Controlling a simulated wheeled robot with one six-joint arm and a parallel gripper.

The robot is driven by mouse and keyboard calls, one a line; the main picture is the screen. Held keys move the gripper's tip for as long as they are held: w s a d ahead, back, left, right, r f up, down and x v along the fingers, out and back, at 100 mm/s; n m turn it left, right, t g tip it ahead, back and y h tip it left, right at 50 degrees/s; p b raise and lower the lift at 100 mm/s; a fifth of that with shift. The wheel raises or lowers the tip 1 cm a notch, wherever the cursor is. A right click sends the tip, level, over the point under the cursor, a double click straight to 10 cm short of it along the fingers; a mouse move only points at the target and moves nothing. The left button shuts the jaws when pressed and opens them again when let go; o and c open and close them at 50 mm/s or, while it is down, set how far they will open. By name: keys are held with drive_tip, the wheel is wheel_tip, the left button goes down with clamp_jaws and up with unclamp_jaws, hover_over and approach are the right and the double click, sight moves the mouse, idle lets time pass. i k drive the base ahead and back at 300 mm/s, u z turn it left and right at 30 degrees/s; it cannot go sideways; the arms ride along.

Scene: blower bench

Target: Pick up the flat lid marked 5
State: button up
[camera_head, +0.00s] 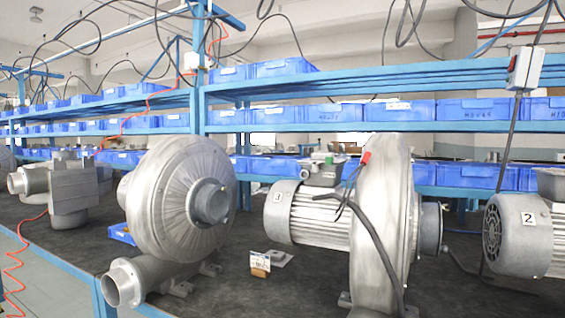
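A small flat light-grey piece (279,258) lies on the dark bench top between the two large blowers. It may be the flat lid, but no 5 can be read on it at this size. A small tan block with a white card (260,264) stands just to its left and in front of it. My gripper is not in view.
A silver blower (165,195) stands left and another blower (382,225), its motor marked 3 (305,215), stands right, close around the flat piece. A motor marked 2 (525,235) is at far right. Blue shelves with blue bins (485,110) rise behind. Bare bench top (235,295) shows in front.

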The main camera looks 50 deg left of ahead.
sight(319, 158)
drive_tip(key=u, duration=3.35)
drive_tip(key=i, duration=1.3)
drive_tip(key=z, duration=1.95)
